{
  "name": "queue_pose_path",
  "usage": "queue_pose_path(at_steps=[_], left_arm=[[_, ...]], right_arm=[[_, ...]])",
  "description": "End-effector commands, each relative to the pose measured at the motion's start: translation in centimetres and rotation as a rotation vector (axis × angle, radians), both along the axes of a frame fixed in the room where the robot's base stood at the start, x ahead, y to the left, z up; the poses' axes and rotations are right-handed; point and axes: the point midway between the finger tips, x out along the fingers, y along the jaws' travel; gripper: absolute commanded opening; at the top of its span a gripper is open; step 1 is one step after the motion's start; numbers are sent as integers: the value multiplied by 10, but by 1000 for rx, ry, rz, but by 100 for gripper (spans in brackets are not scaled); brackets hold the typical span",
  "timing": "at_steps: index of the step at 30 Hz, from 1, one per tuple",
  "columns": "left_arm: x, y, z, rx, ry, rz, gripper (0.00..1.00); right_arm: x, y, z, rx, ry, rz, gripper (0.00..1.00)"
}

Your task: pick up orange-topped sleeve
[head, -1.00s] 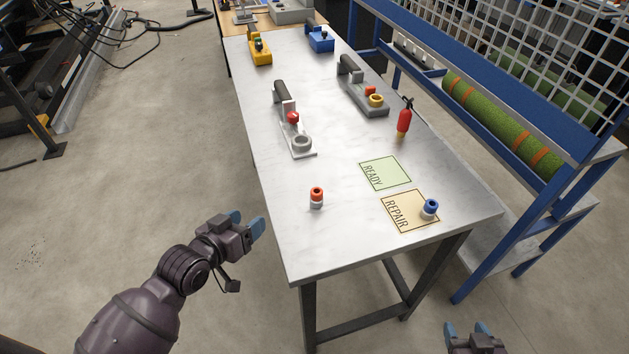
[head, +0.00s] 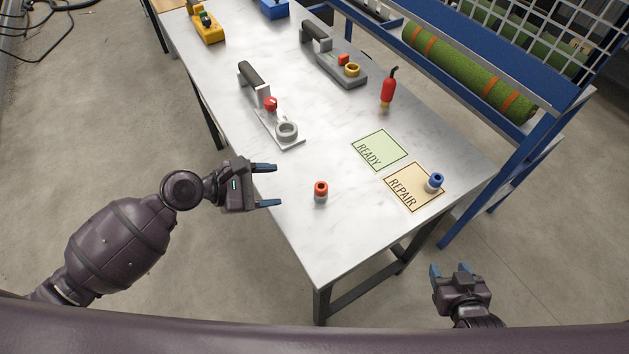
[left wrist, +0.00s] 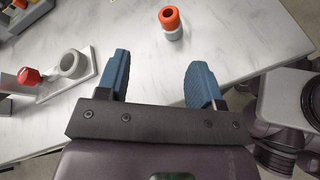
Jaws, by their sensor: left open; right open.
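The orange-topped sleeve (head: 320,191) stands upright on the table near its front left edge, with a pale grey lower part. It also shows in the left wrist view (left wrist: 171,22), beyond the fingertips and a little right of the gap's middle. My left gripper (head: 267,187) is open and empty at the table's left edge, left of the sleeve and apart from it, its fingers pointing toward it. My right gripper (head: 459,271) is open and empty, off the table's front right side.
A blue-topped sleeve (head: 435,182) stands on the REPAIR card (head: 407,196); the READY card (head: 379,149) is empty. A grey fixture with a red knob (head: 268,115) stands behind the orange-topped sleeve. A red bottle (head: 387,90) stands farther back. Bare tabletop (head: 330,235) surrounds the sleeve.

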Motion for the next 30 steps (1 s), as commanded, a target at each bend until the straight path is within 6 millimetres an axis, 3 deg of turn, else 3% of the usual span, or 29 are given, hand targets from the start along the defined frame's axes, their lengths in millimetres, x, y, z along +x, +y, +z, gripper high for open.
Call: queue_pose_path(at_steps=[4, 10, 14, 24, 30], left_arm=[[-7, -4, 2, -110, 238, 59, 61], [-9, -4, 2, -165, 395, 114, 61], [-7, -9, 0, -174, 419, 126, 61], [6, -47, -16, -175, 419, 128, 61], [9, -57, -20, -174, 419, 126, 61]], right_arm=[[3, 1, 1, 0, -6, 2, 56], [7, 1, 4, 0, -16, 4, 56], [7, 1, 5, -2, -18, 5, 56], [2, 0, 4, 0, -10, 1, 56], [-2, 0, 1, 0, -1, -1, 56]])
